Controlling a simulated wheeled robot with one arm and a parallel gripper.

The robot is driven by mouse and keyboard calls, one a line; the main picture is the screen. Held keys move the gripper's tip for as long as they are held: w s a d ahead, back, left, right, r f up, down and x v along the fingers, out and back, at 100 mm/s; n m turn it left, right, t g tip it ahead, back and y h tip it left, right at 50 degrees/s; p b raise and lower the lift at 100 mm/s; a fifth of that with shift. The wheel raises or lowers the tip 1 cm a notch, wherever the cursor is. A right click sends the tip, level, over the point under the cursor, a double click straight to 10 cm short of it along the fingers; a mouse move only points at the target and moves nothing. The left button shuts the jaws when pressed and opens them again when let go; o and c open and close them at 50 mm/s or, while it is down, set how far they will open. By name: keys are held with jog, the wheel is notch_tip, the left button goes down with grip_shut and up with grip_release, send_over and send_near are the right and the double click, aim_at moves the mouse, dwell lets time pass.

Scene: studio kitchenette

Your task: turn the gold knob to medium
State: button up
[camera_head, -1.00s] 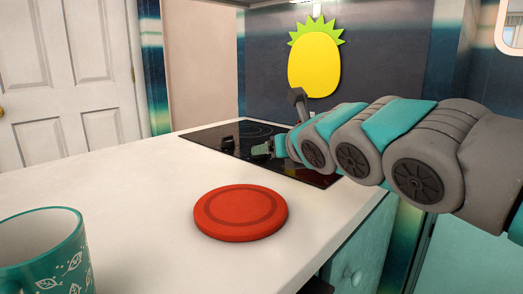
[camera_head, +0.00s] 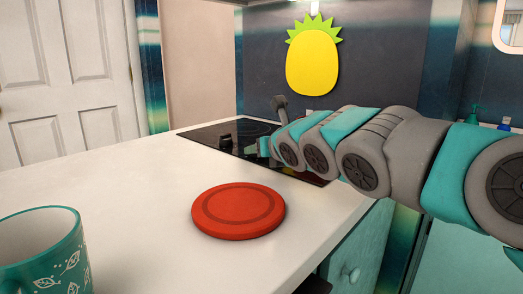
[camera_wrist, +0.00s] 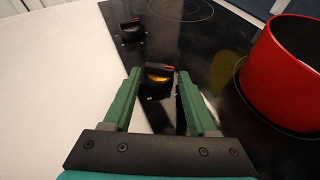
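In the wrist view the gold knob (camera_wrist: 158,78) stands on the black cooktop (camera_wrist: 232,40), showing a gold side, a dark top bar and a red mark towards the right. My gripper (camera_wrist: 159,74) is open, with one green finger on each side of the knob near the fingertips. Small gaps seem to show between fingers and knob; contact cannot be told. In the head view the cooktop (camera_head: 205,131) is partly covered by my arm, and the gold knob cannot be made out.
A second, dark knob (camera_wrist: 132,32) with a red mark sits beyond the gold one. A red pot (camera_wrist: 290,75) stands close on the right. On the white counter (camera_head: 120,185) are a red round trivet (camera_head: 238,212) and a teal mug (camera_head: 42,250).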

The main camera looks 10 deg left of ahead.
grip_shut()
jog(key=shift+a+m+t+h, duration=0.1)
jog(key=shift+m+t+h, duration=0.3)
jog(key=shift+m+h, duration=0.15)
jog(key=shift+s+a+m+t+h, duration=0.15)
jog(key=shift+m+t+h, duration=0.25)
jog(key=shift+m+h, duration=0.65)
jog(key=m+h, duration=0.1)
jog(key=h, duration=0.1)
jog(key=a+m+h, duration=0.1)
jog(key=m+h, duration=0.1)
jog(key=shift+t, duration=0.4)
jog(key=shift+a+m+g+h, duration=0.25)
jog(key=shift+m+g+h, duration=0.1)
jog(key=shift+m+h, duration=1.2)
jog(key=shift+a+m+g+h, duration=0.2)
jog(key=shift+m+g+h, duration=0.15)
jog(key=shift+m+h, duration=1.2)
jog(key=shift+h, duration=0.4)
jog(key=shift+o, duration=1.8)
grip_release()
